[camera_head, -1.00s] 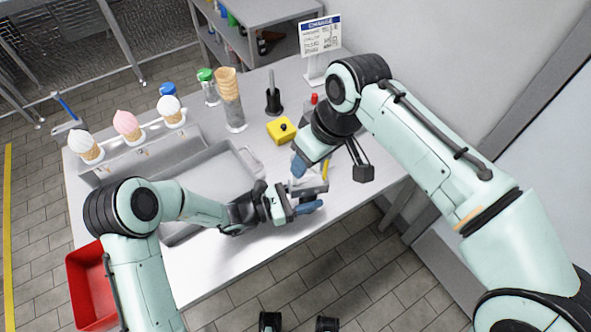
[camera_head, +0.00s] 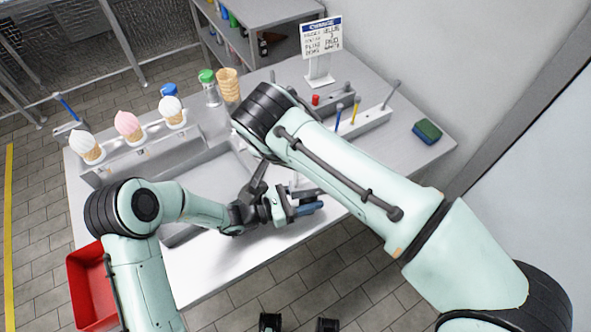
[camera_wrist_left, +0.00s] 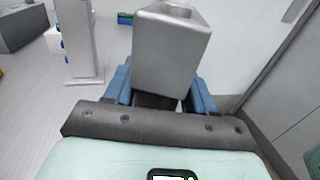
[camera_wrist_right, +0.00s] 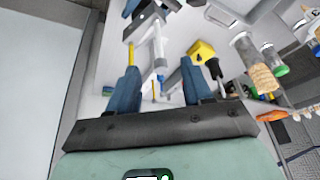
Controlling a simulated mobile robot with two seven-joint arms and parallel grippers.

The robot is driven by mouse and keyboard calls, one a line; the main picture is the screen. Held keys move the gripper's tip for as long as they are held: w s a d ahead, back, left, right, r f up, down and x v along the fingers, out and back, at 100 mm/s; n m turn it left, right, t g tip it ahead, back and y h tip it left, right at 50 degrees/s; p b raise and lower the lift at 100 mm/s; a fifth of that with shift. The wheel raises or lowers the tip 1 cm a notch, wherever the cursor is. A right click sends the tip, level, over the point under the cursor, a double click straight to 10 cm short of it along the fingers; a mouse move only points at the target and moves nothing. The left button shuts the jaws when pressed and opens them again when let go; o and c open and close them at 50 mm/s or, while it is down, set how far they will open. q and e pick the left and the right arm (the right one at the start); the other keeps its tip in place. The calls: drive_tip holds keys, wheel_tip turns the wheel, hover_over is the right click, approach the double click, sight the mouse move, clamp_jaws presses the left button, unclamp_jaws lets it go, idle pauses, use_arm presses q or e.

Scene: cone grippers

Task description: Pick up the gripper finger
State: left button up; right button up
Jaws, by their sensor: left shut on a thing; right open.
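My left gripper (camera_head: 303,209) is low over the front edge of the table, with blue fingers. In the left wrist view it is shut on a smooth grey block-like piece (camera_wrist_left: 172,55) that stands up between its fingers. I cannot tell for sure whether this is the gripper finger. My right gripper (camera_wrist_right: 158,88) is open in the right wrist view, with nothing clearly held. Pale parts and the left gripper's blue fingers (camera_wrist_right: 131,8) show beyond it. In the head view my right arm hides most of the right gripper.
A grey tray (camera_head: 215,165) and a rack of ice cream cones (camera_head: 128,124) are on the left. A red bin (camera_head: 90,285) stands below. A tool holder (camera_head: 370,122), a sign (camera_head: 321,35) and a green sponge (camera_head: 427,131) are behind and right. A yellow block (camera_wrist_right: 203,50) shows in the right wrist view.

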drive_tip(key=shift+w+d+x, duration=0.1)
drive_tip(key=shift+w+x, duration=0.1)
drive_tip(key=shift+x, duration=2.1)
drive_tip(key=shift+w+d+x, duration=0.15)
drive_tip(key=shift+x, duration=2.15)
drive_tip(key=shift+r, duration=0.2)
clamp_jaws()
